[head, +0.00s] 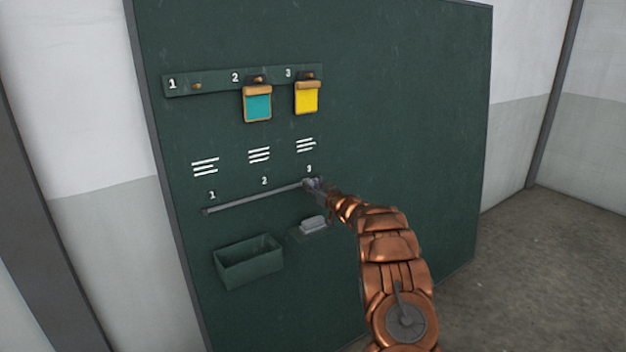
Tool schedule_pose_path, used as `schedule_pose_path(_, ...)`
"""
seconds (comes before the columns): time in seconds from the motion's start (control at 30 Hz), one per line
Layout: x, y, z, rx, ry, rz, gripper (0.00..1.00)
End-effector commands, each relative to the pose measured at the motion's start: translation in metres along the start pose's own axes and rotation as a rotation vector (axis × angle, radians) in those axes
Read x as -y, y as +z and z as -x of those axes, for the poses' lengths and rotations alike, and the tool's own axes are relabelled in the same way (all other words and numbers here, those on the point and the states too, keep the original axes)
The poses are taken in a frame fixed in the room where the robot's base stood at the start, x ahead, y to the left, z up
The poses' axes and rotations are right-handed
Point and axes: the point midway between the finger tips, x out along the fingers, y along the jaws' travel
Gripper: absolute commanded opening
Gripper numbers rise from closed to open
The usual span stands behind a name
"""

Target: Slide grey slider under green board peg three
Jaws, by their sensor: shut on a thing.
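The green board (420,90) stands upright ahead. Its peg rail (220,83) has pegs marked 1, 2 and 3. Peg one (196,86) is bare. A teal tag (258,105) hangs on peg two and a yellow tag (306,98) hangs on peg three. Below, a thin grey rail (250,199) runs under a second row of numbers 1, 2, 3. My gripper (313,186) is at the rail's right end, just below the lower number 3, shut on the grey slider. The slider is mostly hidden by the gripper.
A green open bin (248,262) is fixed to the board at lower left. A small ledge holds a pale block (312,224) just below my gripper. Bare floor (570,260) lies to the right of the board.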

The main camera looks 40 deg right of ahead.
Motion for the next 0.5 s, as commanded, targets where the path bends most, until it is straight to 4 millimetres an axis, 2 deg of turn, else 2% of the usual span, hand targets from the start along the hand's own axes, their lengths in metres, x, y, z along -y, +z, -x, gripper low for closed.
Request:
schedule_pose_path(0.2, -0.014, -0.001, -0.002, 0.003, -0.004, -0.002, 0.00)
schedule_pose_path(0.5, -0.023, 0.001, -0.002, 0.003, -0.004, -0.001, 0.00)
